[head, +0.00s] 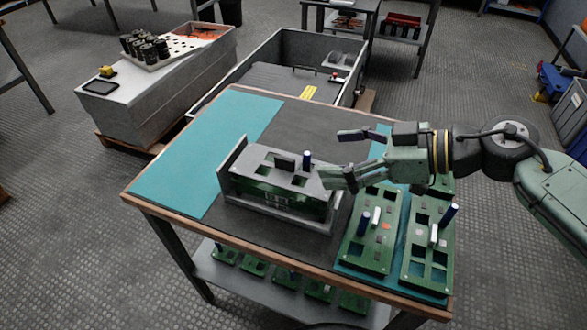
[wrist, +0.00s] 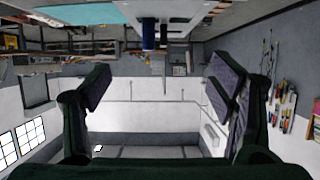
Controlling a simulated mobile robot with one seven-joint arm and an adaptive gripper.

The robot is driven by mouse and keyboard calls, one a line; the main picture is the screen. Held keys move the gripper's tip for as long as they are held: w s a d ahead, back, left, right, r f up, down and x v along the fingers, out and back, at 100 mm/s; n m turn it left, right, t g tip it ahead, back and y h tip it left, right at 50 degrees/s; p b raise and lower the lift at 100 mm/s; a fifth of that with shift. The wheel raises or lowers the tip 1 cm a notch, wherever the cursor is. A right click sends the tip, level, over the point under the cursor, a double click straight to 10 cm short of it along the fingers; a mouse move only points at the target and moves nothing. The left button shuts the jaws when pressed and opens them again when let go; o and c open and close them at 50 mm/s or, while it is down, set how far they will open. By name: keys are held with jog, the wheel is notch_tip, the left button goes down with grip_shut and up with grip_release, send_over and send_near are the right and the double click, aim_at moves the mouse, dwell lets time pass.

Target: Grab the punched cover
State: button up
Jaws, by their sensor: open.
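The punched cover (head: 268,160) appears to be the grey plate with rectangular cut-outs on top of the grey box-like unit (head: 275,205) on the table. A dark upright block (head: 285,163) and a blue cylinder (head: 307,158) stand up from it. My gripper (head: 343,156) is open and empty at the right end of the cover, with its lower finger close to the cover's right edge. I cannot tell whether they touch. In the wrist view both fingers (wrist: 162,85) are spread apart. The blue cylinder (wrist: 147,35) shows upside down at the top there.
Green boards (head: 368,255) with blue and white cylinders lie on the table's right side, below my arm. The teal mat (head: 180,170) at the left is clear. Behind stand a grey open crate (head: 290,45) and a white box (head: 150,95) with a holed plate of black cylinders.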

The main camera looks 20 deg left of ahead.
aim_at(292, 160)
jog(key=shift+w+a+f, duration=0.1)
jog(key=shift+a+f, duration=0.15)
jog(key=shift+f, duration=0.2)
jog(key=x, duration=0.4)
jog(key=shift+a+r+p, duration=0.1)
jog(key=shift+a+p, duration=0.2)
jog(key=shift+p, duration=0.05)
jog(key=x, duration=0.4)
jog(key=p+x, duration=0.1)
jog(key=shift+s+a, duration=0.3)
jog(key=shift+a, duration=0.05)
jog(key=c, duration=1.6)
